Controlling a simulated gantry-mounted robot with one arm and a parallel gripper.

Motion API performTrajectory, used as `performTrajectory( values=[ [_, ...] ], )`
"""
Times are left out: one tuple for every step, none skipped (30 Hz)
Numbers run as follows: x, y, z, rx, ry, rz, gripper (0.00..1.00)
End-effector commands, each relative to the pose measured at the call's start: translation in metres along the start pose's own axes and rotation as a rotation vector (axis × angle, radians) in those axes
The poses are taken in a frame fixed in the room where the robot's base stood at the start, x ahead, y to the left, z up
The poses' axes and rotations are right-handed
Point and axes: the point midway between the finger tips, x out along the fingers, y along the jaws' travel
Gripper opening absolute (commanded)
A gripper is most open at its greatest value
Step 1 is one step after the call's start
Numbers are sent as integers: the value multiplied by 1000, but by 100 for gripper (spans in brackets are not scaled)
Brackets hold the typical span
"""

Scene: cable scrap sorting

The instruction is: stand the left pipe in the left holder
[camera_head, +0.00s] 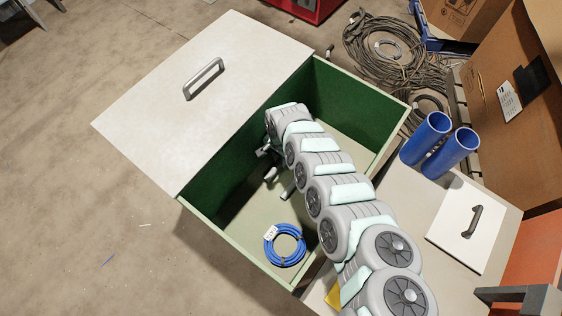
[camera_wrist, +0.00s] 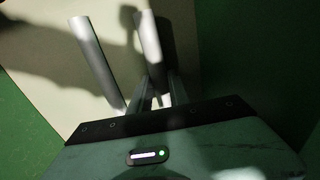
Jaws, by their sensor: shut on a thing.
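Two grey pipes show in the wrist view. One pipe (camera_wrist: 150,38) stands between the fingers of my gripper (camera_wrist: 157,82), and the gripper is shut on it. The other pipe (camera_wrist: 97,62) is to its left, outside the fingers, and looks tilted. In the head view, my gripper (camera_head: 267,152) is low inside the green box and partly hidden by my arm. Short grey pipe parts (camera_head: 288,190) show beside it. Two blue tube-shaped holders stand side by side on the bench at right: the left holder (camera_head: 425,140) and the right holder (camera_head: 452,155). Both look empty.
The green box (camera_head: 340,95) has high walls around my gripper, and its pale lid (camera_head: 215,90) lies at upper left. A blue cable coil (camera_head: 285,246) lies on the box floor. A white panel with a handle (camera_head: 470,226) lies in front of the holders.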

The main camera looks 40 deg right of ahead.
Motion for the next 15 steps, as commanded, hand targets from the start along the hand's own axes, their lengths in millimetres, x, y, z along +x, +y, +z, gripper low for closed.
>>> performTrajectory(
  values=[
    [6, -1, 0, -1, 0, 0, 0],
    [6, 0, 0, -1, 1, 0, 0],
    [5, 0, 0, 0, 1, 0, 0],
    [4, 0, 0, 0, 1, 0, 0],
    [4, 0, 0, 0, 1, -1, 0],
    [4, 0, 0, 0, 1, -1, 0],
    [4, 0, 0, 0, 1, -1, 0],
    [4, 0, 0, 0, 1, -1, 0],
    [5, -1, 0, 0, 1, -1, 0],
    [6, -1, 0, 0, 1, -1, 0],
    [7, 0, 0, 0, 1, -1, 0],
    [8, 0, 0, 1, 1, -1, 0],
    [8, 0, -1, 1, 1, -1, 25],
    [7, 0, -1, 1, 1, -1, 27],
    [7, 0, -1, 1, 1, -1, 30]
  ],
)
